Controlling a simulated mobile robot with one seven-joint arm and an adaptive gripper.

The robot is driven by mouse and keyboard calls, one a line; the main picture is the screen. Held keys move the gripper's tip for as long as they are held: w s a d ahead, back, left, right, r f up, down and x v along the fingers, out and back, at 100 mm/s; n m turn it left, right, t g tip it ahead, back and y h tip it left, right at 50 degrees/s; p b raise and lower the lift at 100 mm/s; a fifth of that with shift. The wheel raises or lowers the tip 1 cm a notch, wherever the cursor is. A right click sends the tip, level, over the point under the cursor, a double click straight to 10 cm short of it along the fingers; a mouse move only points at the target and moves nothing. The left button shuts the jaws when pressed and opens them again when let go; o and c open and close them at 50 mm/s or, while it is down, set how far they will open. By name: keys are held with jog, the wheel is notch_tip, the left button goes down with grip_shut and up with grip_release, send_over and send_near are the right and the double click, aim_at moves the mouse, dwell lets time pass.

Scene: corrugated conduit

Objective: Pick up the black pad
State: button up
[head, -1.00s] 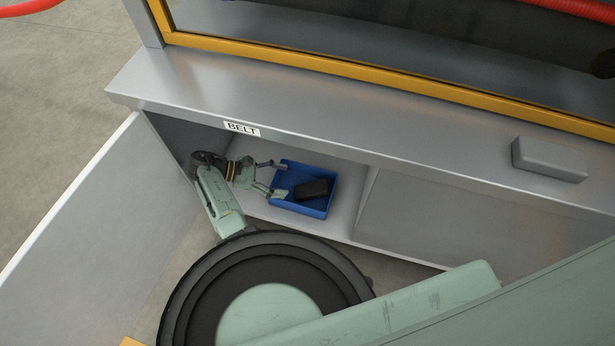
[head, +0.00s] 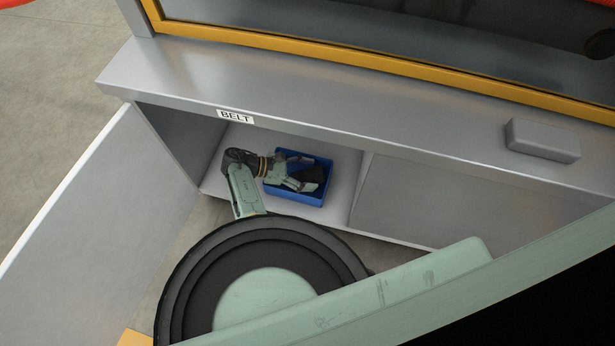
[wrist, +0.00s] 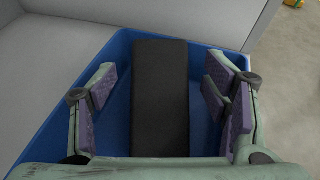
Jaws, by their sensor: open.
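The black pad (wrist: 160,95) lies in a blue bin (wrist: 118,48), seen from above in the wrist view as a dark rectangle. In the head view the pad (head: 309,174) shows partly behind my gripper, inside the blue bin (head: 310,199) on the cabinet's shelf. A gap shows between each finger and the pad. My gripper (head: 300,178) reaches over the bin from the left. How far the fingertips are above the bin floor I cannot tell.
The bin stands on a grey shelf (head: 340,205) inside an open cabinet labelled BELT (head: 235,116). The open door (head: 75,195) is on the left and a closed panel (head: 430,205) on the right. The countertop (head: 330,110) overhangs my arm.

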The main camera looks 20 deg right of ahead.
jog(key=shift+c, duration=0.4)
jog(key=c, duration=1.4)
jog(key=shift+r, duration=0.15)
